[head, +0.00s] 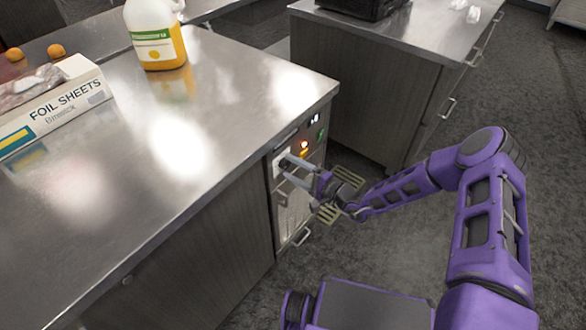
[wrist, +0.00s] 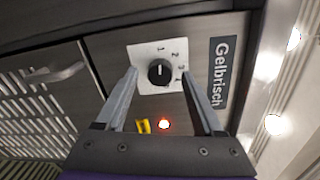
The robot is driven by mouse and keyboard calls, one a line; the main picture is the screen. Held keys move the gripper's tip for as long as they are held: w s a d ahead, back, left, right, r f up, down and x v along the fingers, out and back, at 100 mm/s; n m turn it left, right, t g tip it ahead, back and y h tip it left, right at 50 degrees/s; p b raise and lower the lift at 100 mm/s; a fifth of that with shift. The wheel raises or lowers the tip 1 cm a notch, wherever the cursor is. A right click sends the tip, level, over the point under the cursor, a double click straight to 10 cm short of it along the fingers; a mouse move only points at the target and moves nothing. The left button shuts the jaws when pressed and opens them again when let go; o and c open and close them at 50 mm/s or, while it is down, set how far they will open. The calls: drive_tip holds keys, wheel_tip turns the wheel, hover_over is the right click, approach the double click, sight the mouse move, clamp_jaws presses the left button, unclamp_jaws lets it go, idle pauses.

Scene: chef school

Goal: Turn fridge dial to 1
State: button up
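The fridge dial (wrist: 159,72) is a round black knob on a white square plate (wrist: 146,52) marked 1 to 4. Its pale mark stands about upright in the wrist view, roughly toward the 1, but the exact setting is too small to tell. My gripper (wrist: 159,73) is open, with one finger on each side of the dial. I cannot tell whether either finger touches it. In the head view, my gripper (head: 283,169) reaches the panel at the counter's end, and the dial itself cannot be made out.
A glowing red light (wrist: 164,125) and a yellow label (wrist: 143,126) sit beside the dial plate. A "Gelbrisch" nameplate (wrist: 220,72) is to its right. The steel counter (head: 180,150) holds a foil box (head: 60,112) and a jug (head: 157,40). A second counter (head: 365,95) stands behind.

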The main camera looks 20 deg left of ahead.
drive_tip(key=v, duration=1.7)
drive_tip(key=shift+d, duration=0.2)
